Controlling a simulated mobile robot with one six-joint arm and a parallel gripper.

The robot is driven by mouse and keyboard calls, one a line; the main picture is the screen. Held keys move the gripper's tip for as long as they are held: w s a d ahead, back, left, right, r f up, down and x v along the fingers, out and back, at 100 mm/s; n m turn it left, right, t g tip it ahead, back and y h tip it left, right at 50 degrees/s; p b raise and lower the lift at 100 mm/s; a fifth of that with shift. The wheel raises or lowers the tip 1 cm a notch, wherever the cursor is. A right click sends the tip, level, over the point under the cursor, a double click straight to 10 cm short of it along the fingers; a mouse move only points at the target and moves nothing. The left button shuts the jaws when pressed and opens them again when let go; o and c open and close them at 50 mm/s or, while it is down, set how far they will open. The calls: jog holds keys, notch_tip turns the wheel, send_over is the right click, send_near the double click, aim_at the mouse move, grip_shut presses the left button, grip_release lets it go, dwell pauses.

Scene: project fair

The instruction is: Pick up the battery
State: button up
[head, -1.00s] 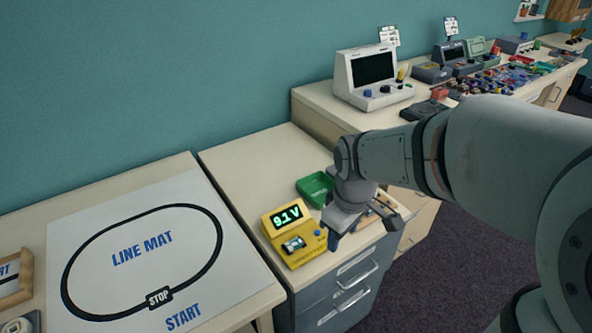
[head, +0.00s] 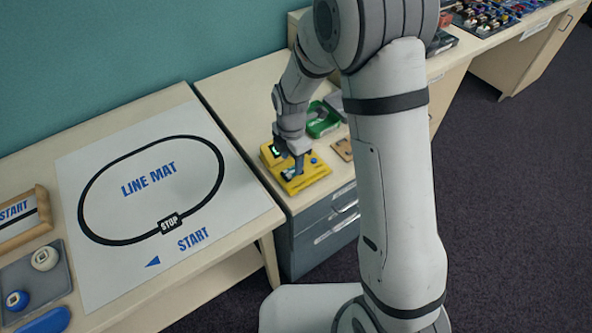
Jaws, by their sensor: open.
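The yellow battery tester (head: 312,179) stands on the drawer cabinet beside the line mat table. The battery (head: 290,173) appears to lie in the tester's front recess, mostly hidden by my gripper. My gripper (head: 295,170) points down over the tester with its jaws open, fingertips at or just above the battery. I cannot tell whether they touch it.
A green tray (head: 322,120) sits behind the tester. A small wooden piece (head: 342,149) lies to the right. The line mat (head: 105,235) covers the left table; a grey tray (head: 32,290) with round pieces is at lower left.

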aim_at(292, 170)
notch_tip(292, 170, down, 4)
jog(key=shift+r, duration=0.15)
grip_shut()
dwell(0.5)
jog(key=shift+r, duration=0.15)
notch_tip(292, 170, up, 10)
dwell(0.3)
